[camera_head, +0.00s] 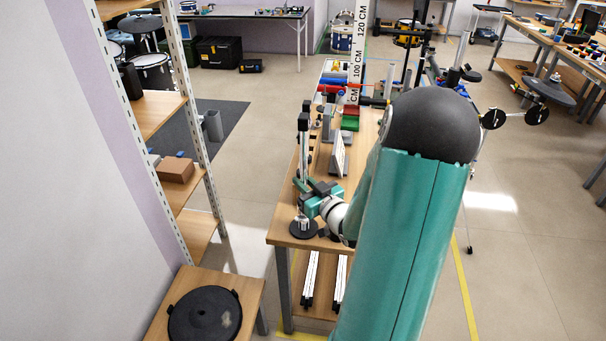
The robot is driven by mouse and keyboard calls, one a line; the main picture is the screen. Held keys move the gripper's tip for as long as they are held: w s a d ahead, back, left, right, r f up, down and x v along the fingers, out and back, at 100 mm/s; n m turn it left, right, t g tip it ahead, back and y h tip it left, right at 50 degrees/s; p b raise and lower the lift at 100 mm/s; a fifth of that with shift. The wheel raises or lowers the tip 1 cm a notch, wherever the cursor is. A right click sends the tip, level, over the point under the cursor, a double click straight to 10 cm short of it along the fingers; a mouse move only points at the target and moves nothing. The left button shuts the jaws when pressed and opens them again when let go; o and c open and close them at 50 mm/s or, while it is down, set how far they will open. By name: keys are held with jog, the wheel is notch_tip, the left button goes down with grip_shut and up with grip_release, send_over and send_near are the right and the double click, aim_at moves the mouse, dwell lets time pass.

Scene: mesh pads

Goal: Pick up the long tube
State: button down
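My teal arm reaches from the lower right over the near end of a wooden workbench (283,232). No thing is clearly the long tube. A red tube-like piece (331,88) lies farther back on the bench. Two long pale rails (310,280) lie on the lower shelf. My arm hides part of the bench.
A black round base with a metal piece (303,229) stands below my gripper. A tilted pale panel (338,155) stands behind it.

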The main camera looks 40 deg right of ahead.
jog(key=shift+r, duration=0.15)
notch_tip(320, 180, up, 28)
send_over(305, 116)
dwell(0.9)
dwell(0.4)
